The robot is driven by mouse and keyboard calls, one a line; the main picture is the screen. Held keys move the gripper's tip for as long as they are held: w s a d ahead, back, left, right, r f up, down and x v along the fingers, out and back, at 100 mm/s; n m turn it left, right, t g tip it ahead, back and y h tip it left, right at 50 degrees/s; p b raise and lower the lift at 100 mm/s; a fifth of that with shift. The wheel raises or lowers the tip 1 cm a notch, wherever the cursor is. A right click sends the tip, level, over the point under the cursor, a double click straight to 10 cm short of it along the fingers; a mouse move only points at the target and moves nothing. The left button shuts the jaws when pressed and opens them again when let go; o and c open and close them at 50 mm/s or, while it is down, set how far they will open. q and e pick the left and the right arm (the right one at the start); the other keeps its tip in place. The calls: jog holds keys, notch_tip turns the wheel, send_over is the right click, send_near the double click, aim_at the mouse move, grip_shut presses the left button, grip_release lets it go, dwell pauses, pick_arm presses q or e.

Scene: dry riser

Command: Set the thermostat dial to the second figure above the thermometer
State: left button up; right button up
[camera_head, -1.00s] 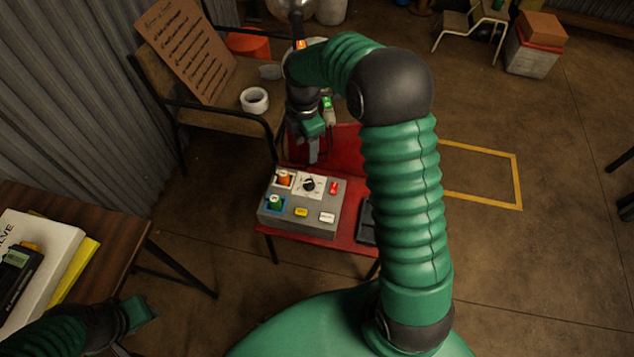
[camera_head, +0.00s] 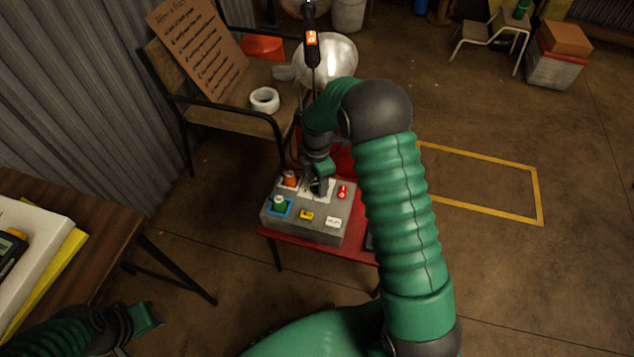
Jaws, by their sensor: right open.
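A grey control box (camera_head: 290,226) stands on a red stool or low table. On its top is a white plate (camera_head: 326,197) with the black dial, which the gripper largely hides; its setting and figures cannot be read. My right gripper (camera_head: 319,187) is open and points down at the dial; I cannot tell if its fingers touch it.
The box also carries an orange knob (camera_head: 290,178), a green knob (camera_head: 279,203), a red switch (camera_head: 342,192), and yellow (camera_head: 306,215) and white (camera_head: 333,222) buttons. A bench behind holds a tape roll (camera_head: 265,99) and a written board (camera_head: 200,47). A wooden table (camera_head: 115,220) is left.

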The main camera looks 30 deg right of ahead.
jog(key=shift+a+r, duration=0.1)
jog(key=shift+c, duration=0.4)
jog(key=shift+c, duration=1.2)
grip_shut()
